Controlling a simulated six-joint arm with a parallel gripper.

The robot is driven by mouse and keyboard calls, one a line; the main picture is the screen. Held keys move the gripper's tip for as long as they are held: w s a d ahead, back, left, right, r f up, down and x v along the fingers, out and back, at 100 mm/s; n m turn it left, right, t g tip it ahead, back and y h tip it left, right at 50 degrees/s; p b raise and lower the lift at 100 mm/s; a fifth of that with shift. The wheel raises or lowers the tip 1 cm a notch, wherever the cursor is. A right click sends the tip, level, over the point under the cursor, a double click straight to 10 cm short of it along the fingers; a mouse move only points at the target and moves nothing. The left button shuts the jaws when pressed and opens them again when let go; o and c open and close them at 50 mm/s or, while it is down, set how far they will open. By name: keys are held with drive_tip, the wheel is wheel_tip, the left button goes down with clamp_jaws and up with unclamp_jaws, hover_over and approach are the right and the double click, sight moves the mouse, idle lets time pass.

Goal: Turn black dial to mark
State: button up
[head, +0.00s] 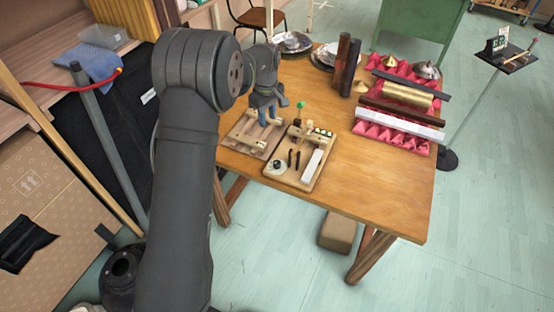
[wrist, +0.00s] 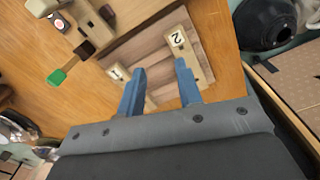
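The board with controls (head: 306,183) lies near the table's front left edge in the head view. At its front left corner is a pale round disc with a small dark centre (head: 278,167), which looks like the dial. The mark cannot be made out at this size. My gripper (head: 275,116) is above the neighbouring wooden board, behind and left of the dial. In the wrist view its two blue fingers (wrist: 161,92) are apart with nothing between them. There, the controls board shows only in part at the upper left, and the dial is not clearly seen.
Below my gripper is a slatted wooden board (wrist: 155,50) with blocks numbered 1 (wrist: 117,73) and 2 (wrist: 178,39). Dark upright cylinders (head: 345,62) and metal lids stand behind. The table's front right is clear.

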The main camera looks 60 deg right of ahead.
sight(277, 162)
drive_tip(key=s+a+r+m, duration=0.4)
drive_tip(key=s+a+r, duration=0.3)
drive_tip(key=a+r, duration=0.1)
wheel_tip(277, 162, down, 18)
drive_tip(key=shift+s+r, duration=0.1)
drive_tip(key=shift+s, duration=0.05)
clamp_jaws()
